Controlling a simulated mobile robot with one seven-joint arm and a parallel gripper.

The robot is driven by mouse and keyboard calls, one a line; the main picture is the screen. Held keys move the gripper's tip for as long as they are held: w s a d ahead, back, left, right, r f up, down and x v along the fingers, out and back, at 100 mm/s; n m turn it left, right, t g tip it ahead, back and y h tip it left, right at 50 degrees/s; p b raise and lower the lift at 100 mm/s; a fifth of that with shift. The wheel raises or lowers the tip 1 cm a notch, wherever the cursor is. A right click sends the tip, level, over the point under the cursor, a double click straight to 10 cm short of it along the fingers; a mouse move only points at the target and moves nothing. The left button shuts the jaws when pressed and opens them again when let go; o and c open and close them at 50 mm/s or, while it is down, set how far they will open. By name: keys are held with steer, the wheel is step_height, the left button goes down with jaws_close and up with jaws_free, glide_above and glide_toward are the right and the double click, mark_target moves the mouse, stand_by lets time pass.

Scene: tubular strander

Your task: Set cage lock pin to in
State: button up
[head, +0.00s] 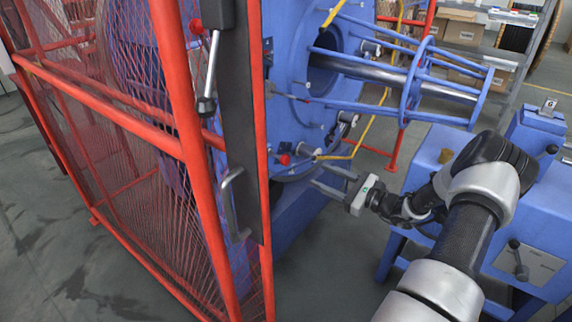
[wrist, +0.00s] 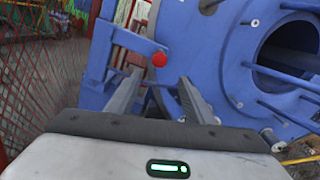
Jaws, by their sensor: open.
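A red ball knob (head: 284,159), which looks like the head of the cage lock pin, sits low on the blue machine face beside the guard. It also shows in the wrist view (wrist: 159,59), at the end of a blue bracket (wrist: 128,38). How far the pin is in or out cannot be told. My gripper (head: 319,175) is open and empty, to the right of the knob and slightly lower in the head view. In the wrist view the gripper's fingertips (wrist: 160,78) lie either side of a line to the knob, which shows just beyond them, apparently untouched.
A red mesh guard (head: 188,115) with a black post and grey handle (head: 230,200) stands left of the knob. The blue tubular cage bars (head: 410,85) extend right above my gripper. A blue cabinet (head: 440,150) with levers stands at right. Grey floor shows below.

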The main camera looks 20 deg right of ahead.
mark_target(288, 162)
steer(key=b+x, duration=0.2)
steer(key=x, duration=1.2)
steer(key=shift+w+a, duration=0.2)
steer(key=shift+w, duration=0.05)
